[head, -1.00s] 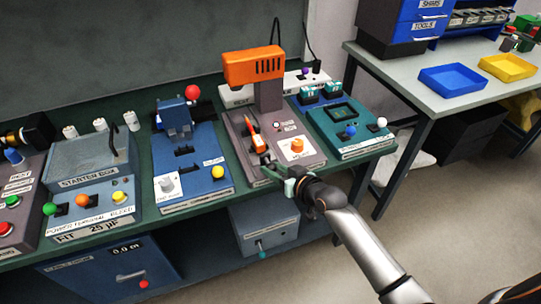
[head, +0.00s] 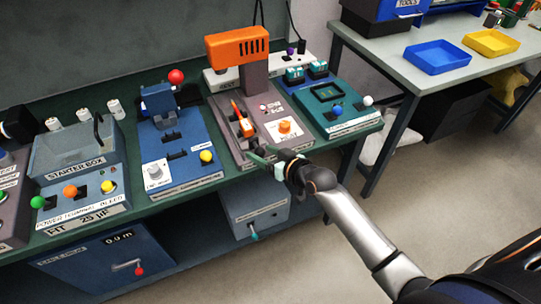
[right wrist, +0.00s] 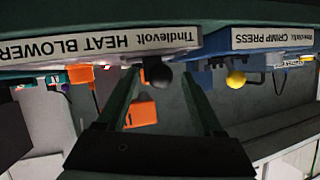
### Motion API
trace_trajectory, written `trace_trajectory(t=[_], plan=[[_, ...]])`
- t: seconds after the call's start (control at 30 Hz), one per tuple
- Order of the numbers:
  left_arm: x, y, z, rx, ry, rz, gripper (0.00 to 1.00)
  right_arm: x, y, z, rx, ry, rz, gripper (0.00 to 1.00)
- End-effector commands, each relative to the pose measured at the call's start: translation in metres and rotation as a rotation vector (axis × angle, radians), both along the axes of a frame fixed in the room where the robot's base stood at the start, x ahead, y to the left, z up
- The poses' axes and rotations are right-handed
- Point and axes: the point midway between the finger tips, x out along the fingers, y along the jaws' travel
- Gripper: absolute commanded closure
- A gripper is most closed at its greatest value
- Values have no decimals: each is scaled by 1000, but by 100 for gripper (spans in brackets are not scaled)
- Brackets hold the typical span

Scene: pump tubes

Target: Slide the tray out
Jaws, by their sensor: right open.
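The heat blower unit (head: 268,128) is a grey box with an orange blower head (head: 238,46) on the bench. A slot in its top holds a narrow part with an orange piece (head: 243,118); I cannot tell whether this is the tray. My right gripper (head: 262,154) is open at the unit's front edge. In the right wrist view, which is upside down, a black round knob (right wrist: 158,73) by the HEAT BLOWER label (right wrist: 95,45) shows between the open fingers (right wrist: 160,88). I cannot tell whether they touch it. My left gripper is not in view.
The blue crimp press (head: 180,150) stands left of the unit, and a teal device (head: 330,100) stands right. A grey box (head: 254,207) with a teal-tipped lever sits below the bench. A side table (head: 400,62) holds blue and yellow trays. Floor in front is clear.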

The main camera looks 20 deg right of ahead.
Motion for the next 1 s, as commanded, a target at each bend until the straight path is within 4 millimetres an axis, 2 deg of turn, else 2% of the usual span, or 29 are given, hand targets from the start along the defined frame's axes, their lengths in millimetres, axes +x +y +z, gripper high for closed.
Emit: trace_trajectory(t=[0.17,0.6,0.8,1.0], plan=[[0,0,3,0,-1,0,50,-17,-6,7,-2,2,0,31],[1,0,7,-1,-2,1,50,-90,-29,38,-3,2,0,31],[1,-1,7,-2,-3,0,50,-106,-35,44,-3,2,-1,31],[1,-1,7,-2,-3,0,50,-109,-36,46,-1,0,-1,31]])
